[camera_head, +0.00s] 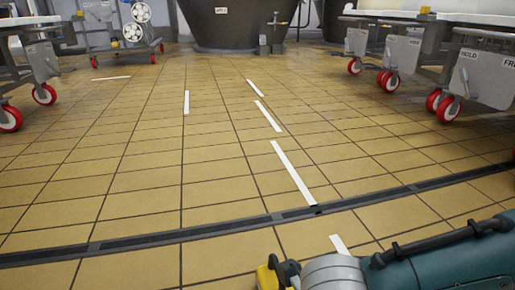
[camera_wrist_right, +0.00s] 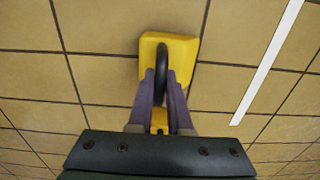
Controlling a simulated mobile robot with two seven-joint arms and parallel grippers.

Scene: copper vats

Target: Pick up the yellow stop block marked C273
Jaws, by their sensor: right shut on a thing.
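The yellow stop block (camera_wrist_right: 184,52) shows in the right wrist view with a black loop handle standing across its middle. My right gripper (camera_wrist_right: 161,92) has its two fingers closed on the handle from both sides. In the head view a bit of the yellow block (camera_head: 265,279) shows at the bottom edge, beside the end of my right arm. No marking C273 is readable on the faces in view. I cannot tell whether the block touches the floor. My left gripper is not in view.
A dark floor drain (camera_head: 225,228) crosses the tiled floor ahead. White floor strips (camera_head: 292,172) lie beyond it. Carts on red wheels stand at the right (camera_head: 484,78) and left (camera_head: 28,70). A large dark vat (camera_head: 232,25) stands at the back. The middle floor is clear.

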